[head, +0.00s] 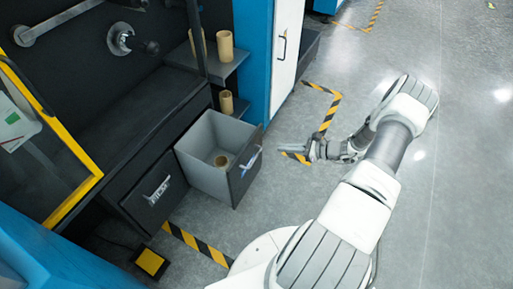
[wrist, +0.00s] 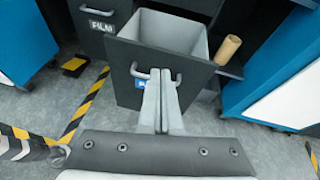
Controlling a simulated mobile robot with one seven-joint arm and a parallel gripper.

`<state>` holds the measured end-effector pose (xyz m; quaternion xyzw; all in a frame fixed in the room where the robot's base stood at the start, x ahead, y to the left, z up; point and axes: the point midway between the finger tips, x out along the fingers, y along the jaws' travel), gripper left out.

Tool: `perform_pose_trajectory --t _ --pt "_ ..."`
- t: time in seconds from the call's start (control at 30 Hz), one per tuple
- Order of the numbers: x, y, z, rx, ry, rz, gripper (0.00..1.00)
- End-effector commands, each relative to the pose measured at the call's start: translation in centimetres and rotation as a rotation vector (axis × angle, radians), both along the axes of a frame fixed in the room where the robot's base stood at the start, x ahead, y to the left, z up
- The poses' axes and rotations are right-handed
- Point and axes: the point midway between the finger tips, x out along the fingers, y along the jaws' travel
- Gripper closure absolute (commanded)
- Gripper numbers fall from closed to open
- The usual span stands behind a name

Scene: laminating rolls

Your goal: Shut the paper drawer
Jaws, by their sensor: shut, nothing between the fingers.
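The paper drawer stands pulled open, its grey box (head: 203,135) out from the black cabinet and its dark front panel (head: 245,172) facing my arm. A tan roll (head: 221,161) lies inside. My gripper (head: 281,147) is shut and empty, to the right of the drawer front with a gap showing in the head view. In the wrist view the closed fingers (wrist: 160,72) point at the front panel (wrist: 125,95) and overlap its bar handle (wrist: 138,72). I cannot tell from that view whether they touch. A blue label, partly covered by the fingers, is below the handle.
The drawer marked FILM (head: 150,195) beside it is shut. Tan rolls (head: 225,46) stand on shelves behind, near a blue and white cabinet (head: 285,45). A yellow pedal (head: 151,262) lies on the floor. Striped tape (head: 195,243) marks the floor; the right side is clear.

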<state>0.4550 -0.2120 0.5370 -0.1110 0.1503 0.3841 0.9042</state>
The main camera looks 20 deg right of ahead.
Motion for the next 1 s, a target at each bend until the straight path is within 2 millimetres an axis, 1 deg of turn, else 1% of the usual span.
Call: perform_pose_trajectory --t 0.03,0.13,0.27,0.37,0.53,0.8,0.87,1.0 --pt "-0.4 -0.4 -1.4 0.035 0.005 -0.046 1.00" --pt "-0.7 -0.9 -3.0 0.078 0.010 -0.111 1.00" --pt "-0.8 -1.3 -4.0 0.103 0.011 -0.151 1.00" --pt "-0.4 -1.0 -4.3 0.108 0.012 -0.158 1.00" --pt "1.5 0.7 -5.2 0.108 0.012 -0.154 1.00" --pt "5.9 4.1 -7.0 0.107 0.011 -0.152 1.00" --pt "6.7 4.8 -7.4 0.106 0.012 -0.151 1.00" --pt "8.5 6.1 -7.2 0.105 0.011 -0.151 1.00"
